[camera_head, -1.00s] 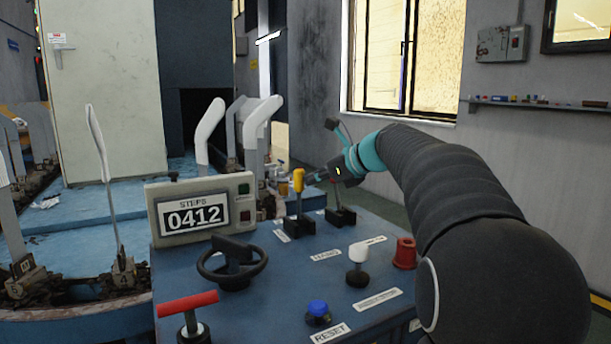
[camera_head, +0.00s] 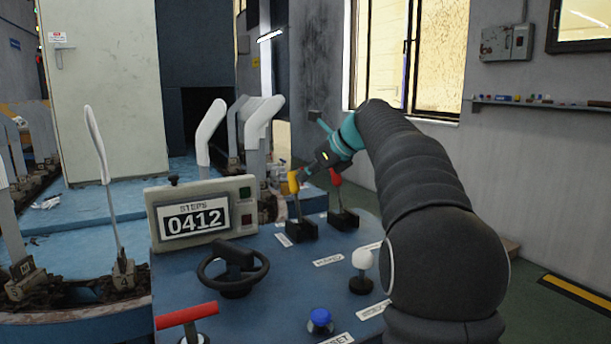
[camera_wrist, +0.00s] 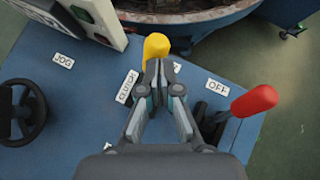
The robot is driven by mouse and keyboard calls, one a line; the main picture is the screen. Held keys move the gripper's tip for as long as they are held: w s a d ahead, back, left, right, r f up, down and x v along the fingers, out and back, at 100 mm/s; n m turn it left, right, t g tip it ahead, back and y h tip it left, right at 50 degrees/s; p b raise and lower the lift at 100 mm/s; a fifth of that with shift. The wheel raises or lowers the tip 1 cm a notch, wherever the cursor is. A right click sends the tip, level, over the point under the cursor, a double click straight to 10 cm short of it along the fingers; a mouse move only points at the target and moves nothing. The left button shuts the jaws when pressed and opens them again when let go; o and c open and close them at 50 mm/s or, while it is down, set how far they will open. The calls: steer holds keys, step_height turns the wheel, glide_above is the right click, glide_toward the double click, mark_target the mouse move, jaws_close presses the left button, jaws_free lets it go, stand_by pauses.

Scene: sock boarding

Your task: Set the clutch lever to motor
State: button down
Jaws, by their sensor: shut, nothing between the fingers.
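The clutch lever has a yellow grip (camera_head: 293,185) and a dark base on the blue console, and leans a little to the left. In the wrist view its yellow top (camera_wrist: 156,46) is just beyond my fingertips, by a label reading CLUTCH (camera_wrist: 127,87). My gripper (camera_head: 305,174) is shut and empty, right against or very close to the right side of the yellow grip. It also shows in the wrist view (camera_wrist: 160,75). I cannot tell for sure whether it touches. No label reading motor is legible; one label is partly hidden behind my fingers.
A red-gripped lever (camera_head: 336,178) stands just right of the clutch lever, near an OFF label (camera_wrist: 217,87). The console (camera_head: 270,315) also carries a handwheel (camera_head: 233,270), a counter box (camera_head: 197,217), a white knob (camera_head: 362,260) and a blue button (camera_head: 320,319).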

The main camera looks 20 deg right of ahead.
steer(key=shift+w+a, duration=0.1)
steer(key=shift+w, duration=0.15)
stand_by(0.3)
steer(key=w+d+r+v, duration=0.1)
steer(key=w+v, duration=0.1)
steer(key=v, duration=1.1)
steer(key=shift+r, duration=0.35)
